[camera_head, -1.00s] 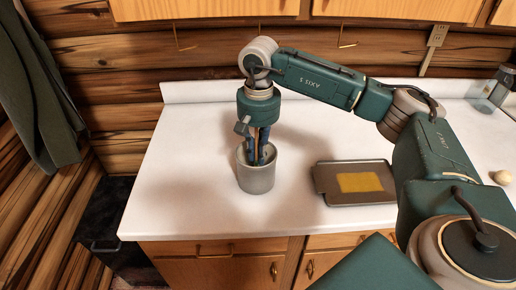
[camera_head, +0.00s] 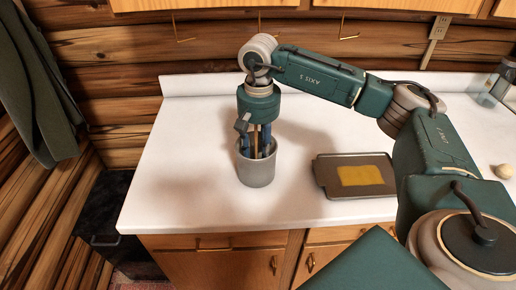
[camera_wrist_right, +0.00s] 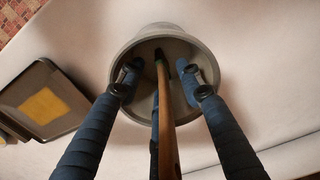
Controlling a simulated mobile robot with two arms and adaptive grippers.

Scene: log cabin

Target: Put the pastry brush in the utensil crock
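The utensil crock (camera_head: 257,174), a grey cylinder, stands upright on the white counter. My right gripper (camera_head: 257,150) points straight down over it, its fingertips inside the mouth. In the right wrist view the blue fingers of the gripper (camera_wrist_right: 160,72) are spread, with gaps on both sides of the pastry brush (camera_wrist_right: 165,115). The brush's brown handle runs between them down into the crock (camera_wrist_right: 128,45). Its lower end is dark and in shadow, so I cannot tell whether it rests on the bottom. My left gripper is not in view.
A dark tray (camera_head: 330,186) with a yellow sheet (camera_head: 360,175) lies right of the crock. A glass jar (camera_head: 490,88) and a small pale round object (camera_head: 503,171) are at the far right. The counter (camera_head: 185,185) left of the crock is clear.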

